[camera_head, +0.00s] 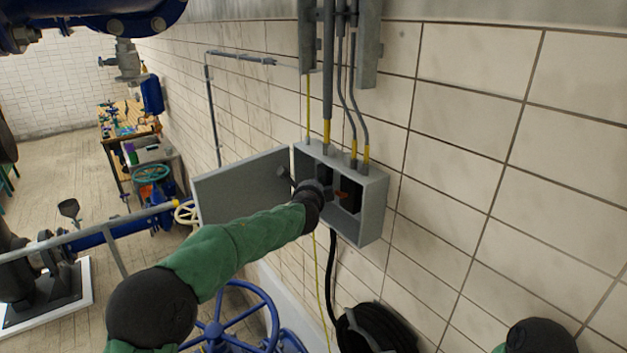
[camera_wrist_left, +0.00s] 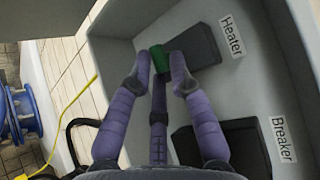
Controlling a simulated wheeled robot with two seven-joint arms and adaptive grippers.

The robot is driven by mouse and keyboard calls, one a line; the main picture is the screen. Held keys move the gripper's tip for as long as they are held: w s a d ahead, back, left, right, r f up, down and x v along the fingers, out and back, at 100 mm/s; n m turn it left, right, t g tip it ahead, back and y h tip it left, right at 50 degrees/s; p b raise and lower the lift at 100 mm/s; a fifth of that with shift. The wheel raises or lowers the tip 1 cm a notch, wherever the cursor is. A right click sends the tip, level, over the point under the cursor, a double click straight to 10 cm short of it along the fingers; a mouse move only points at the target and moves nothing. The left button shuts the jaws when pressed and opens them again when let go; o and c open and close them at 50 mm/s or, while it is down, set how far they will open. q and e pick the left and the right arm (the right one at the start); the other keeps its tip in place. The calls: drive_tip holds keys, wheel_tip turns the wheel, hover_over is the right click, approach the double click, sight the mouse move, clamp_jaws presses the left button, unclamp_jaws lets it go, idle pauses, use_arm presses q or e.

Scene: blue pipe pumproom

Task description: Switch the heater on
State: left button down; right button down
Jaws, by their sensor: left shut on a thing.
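The grey wall box (camera_head: 374,212) stands open in the head view, its door (camera_head: 238,185) swung out to the left. In the left wrist view, a dark switch block (camera_wrist_left: 200,46) sits beside the label "Heater" (camera_wrist_left: 231,37), with a green lever (camera_wrist_left: 158,58) at its left end. My left gripper (camera_wrist_left: 161,66) is shut on this green lever, with fingers on both sides of it. In the head view, my left gripper (camera_head: 322,189) reaches into the box and hides part of the inside. My right gripper is out of view.
A second dark block (camera_wrist_left: 238,140) sits by the label "Breaker" (camera_wrist_left: 283,139). In the head view an orange-red piece (camera_head: 343,195) shows inside the box. Conduits (camera_head: 328,80) enter its top. A blue handwheel (camera_head: 228,325) and coiled black hose (camera_head: 378,328) are below.

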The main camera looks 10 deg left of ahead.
use_arm(q)
drive_tip(key=shift+r+m+g, duration=0.3)
drive_tip(key=shift+r, duration=0.15)
drive_tip(key=shift+d+r+m+g+y, duration=0.1)
drive_tip(key=shift+r+m+g+y, duration=0.2)
drive_tip(key=shift+m+g, duration=0.15)
drive_tip(key=shift+r+m+g, duration=0.25)
drive_tip(key=shift+g, duration=0.2)
drive_tip(key=shift+f, duration=0.1)
drive_tip(key=c, duration=1.4)
unclamp_jaws()
drive_tip(key=shift+o, duration=0.8)
drive_tip(key=shift+w+d+f, duration=0.15)
drive_tip(key=shift+d, duration=0.05)
